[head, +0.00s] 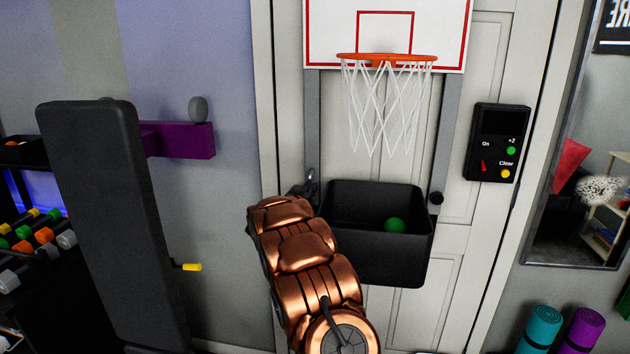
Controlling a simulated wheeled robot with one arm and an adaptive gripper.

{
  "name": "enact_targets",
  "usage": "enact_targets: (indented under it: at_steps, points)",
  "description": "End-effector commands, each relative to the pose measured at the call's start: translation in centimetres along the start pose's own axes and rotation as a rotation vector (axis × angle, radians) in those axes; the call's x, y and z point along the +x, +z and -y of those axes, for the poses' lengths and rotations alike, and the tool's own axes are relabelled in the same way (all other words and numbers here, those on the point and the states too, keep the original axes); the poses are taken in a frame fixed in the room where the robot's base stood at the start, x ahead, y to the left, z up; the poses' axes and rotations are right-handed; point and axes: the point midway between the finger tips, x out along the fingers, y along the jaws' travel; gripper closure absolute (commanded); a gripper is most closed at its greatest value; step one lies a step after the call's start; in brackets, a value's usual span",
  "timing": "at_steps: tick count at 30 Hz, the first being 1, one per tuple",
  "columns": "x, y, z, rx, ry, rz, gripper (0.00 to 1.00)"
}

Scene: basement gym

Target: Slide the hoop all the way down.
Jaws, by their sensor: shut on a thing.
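The basketball hoop has an orange rim (387,57) with a white net and a white backboard (325,30) with red lines. It hangs on the door, on two grey rails (448,135). A dark round knob (436,198) sits at the lower end of the right rail. My gripper (309,184) is at the lower end of the left rail, below and left of the net. It is shut on the left knob there, which is mostly hidden by my gripper and copper-coloured arm.
A black bin (345,198) with a green ball (394,225) hangs below the net, beside my arm. A black scoreboard (497,142) is on the door's right. A tall black padded board (110,220) stands left. Rolled mats (541,328) stand lower right.

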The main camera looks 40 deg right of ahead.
Motion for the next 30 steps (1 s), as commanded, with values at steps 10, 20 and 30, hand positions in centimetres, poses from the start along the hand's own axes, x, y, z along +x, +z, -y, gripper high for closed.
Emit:
enact_targets:
  at_steps: [10, 20, 30]
  points:
    - [0.0, 9.3, 0.0, -0.003, 0.001, 0.006, 1.0]
    - [0.0, 11.8, 0.0, -0.001, 0.002, 0.0, 1.0]
    - [0.0, 12.2, -0.1, -0.002, 0.002, 0.004, 1.0]
